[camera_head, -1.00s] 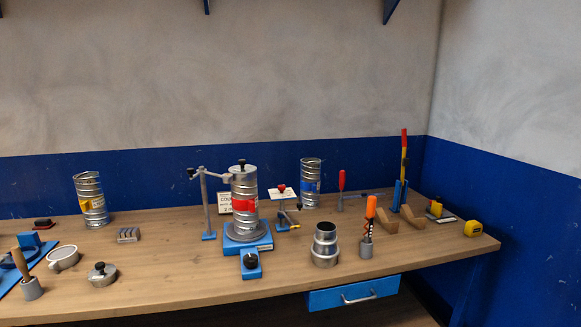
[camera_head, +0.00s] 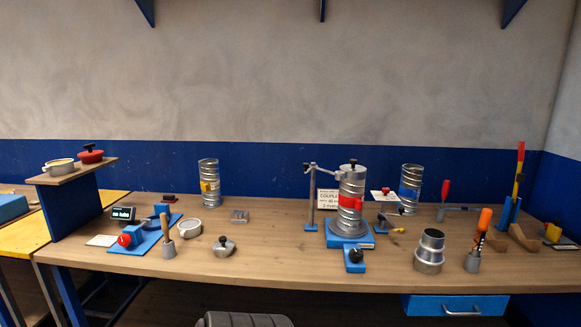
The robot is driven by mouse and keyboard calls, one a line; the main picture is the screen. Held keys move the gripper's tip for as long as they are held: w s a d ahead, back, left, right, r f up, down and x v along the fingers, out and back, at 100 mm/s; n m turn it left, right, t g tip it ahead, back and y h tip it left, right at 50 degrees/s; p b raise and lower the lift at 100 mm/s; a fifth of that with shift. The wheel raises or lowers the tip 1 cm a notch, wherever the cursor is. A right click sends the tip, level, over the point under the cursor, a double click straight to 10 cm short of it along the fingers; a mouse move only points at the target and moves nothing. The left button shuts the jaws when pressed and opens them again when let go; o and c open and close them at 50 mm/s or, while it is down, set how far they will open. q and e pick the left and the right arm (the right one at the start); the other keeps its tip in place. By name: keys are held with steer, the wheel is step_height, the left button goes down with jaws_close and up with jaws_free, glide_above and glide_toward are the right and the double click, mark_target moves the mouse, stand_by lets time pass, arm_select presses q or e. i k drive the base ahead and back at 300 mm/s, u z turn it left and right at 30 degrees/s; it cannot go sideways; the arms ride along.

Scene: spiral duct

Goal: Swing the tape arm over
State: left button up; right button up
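A ribbed metal duct (camera_head: 350,208) with a red band stands upright on a round plate on a blue base (camera_head: 374,241). A grey post (camera_head: 311,205) stands left of it, and its horizontal arm (camera_head: 328,171) reaches to the duct's top. Which of these two is the tape arm I cannot tell. A blue box with a black knob (camera_head: 355,256) sits in front of the base. Neither of my grippers is in view.
A metal reducer (camera_head: 430,250) and an orange-handled tool in a holder (camera_head: 479,240) stand front right. Spare ducts (camera_head: 209,182) (camera_head: 411,189) stand behind. A blue fixture (camera_head: 148,236) and a raised shelf (camera_head: 80,172) are left.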

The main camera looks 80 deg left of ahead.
mark_target(339, 176)
steer(key=u, duration=0.95)
